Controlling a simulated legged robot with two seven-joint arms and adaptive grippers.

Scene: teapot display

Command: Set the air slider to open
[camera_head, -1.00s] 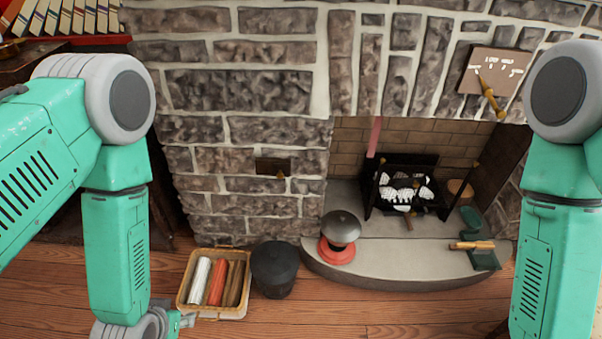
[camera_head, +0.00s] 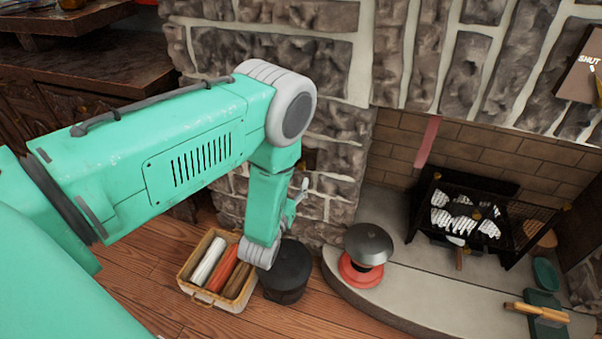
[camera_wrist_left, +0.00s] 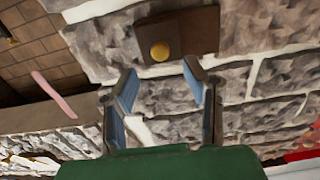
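The air slider appears to be the brown plate (camera_wrist_left: 205,32) with a round brass knob (camera_wrist_left: 160,52), set in the stone wall. In the left wrist view it is at the top centre, the knob near the plate's left end. My left gripper (camera_wrist_left: 163,82) is open and empty, its two fingers pointing at the plate, with the knob just beyond the tips. In the head view my left gripper (camera_head: 299,190) is beside the stone wall, and my arm hides most of the plate. No open or shut marking is readable on it. My right gripper is out of view.
A plaque (camera_head: 583,72) reading "SHUT" is at the right edge. A fireplace grate (camera_head: 470,215), a grey-domed red-based object (camera_head: 368,245), a black bucket (camera_head: 287,285) and a log basket (camera_head: 188,275) stand below. A pink strip (camera_head: 427,140) hangs by the firebox.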

